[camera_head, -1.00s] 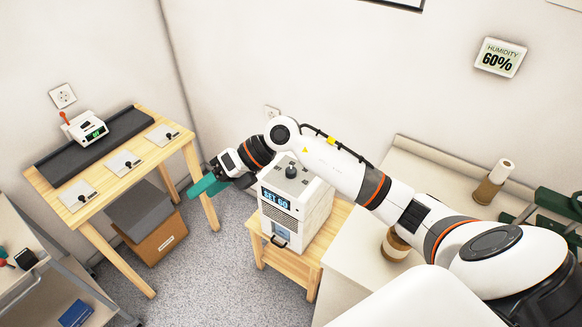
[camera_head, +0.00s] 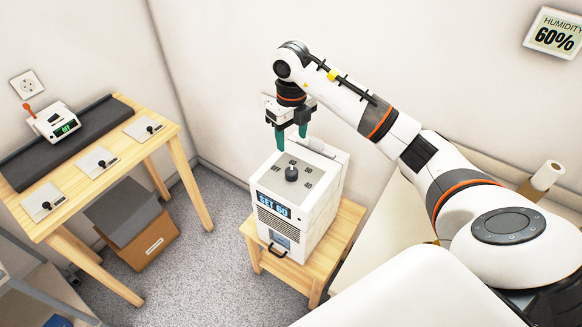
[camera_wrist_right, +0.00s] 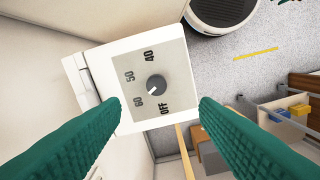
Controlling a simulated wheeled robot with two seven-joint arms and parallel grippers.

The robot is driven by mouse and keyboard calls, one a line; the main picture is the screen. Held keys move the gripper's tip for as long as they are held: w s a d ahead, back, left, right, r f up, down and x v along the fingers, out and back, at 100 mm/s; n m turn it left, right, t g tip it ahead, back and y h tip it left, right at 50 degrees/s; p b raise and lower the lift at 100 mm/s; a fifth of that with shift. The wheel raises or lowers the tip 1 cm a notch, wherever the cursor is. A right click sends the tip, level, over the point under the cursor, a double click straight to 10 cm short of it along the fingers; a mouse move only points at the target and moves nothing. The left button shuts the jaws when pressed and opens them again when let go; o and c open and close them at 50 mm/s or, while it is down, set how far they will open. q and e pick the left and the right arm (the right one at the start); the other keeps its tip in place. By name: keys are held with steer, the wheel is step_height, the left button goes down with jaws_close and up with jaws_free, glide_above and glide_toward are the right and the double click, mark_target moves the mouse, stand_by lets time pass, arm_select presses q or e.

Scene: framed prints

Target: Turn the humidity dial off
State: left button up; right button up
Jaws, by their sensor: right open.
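The humidity dial (camera_head: 291,173) is a dark round knob on top of a white box-shaped humidifier (camera_head: 318,213). The box's front display reads "SET 60". In the right wrist view the dial (camera_wrist_right: 156,85) sits on a grey plate marked OFF, 40, 50 and 60, and its white pointer line points toward 60. My right gripper (camera_head: 291,138) is open and empty, pointing down above the rear part of the box top. In the right wrist view its green fingers (camera_wrist_right: 160,110) stand apart on either side of the dial, not touching it. My left gripper is not in view.
The humidifier stands on a small wooden table (camera_head: 350,222). A wall display (camera_head: 553,35) reads humidity 60%. A wooden table (camera_head: 100,140) with a small device and several switch plates is at the left. A paper roll (camera_head: 547,175) stands on the counter at the right.

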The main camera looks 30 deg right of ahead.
mark_target(292, 171)
steer(key=f, duration=0.4)
steer(key=f+p, duration=0.1)
steer(key=f, duration=0.8)
steer(key=shift+w+d+f+p, duration=0.2)
steer(key=shift+w+d+p, duration=0.05)
steer(key=shift+w+p, duration=0.15)
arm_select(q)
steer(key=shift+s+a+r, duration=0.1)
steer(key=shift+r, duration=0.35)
arm_select(e)
steer(key=c, duration=1)
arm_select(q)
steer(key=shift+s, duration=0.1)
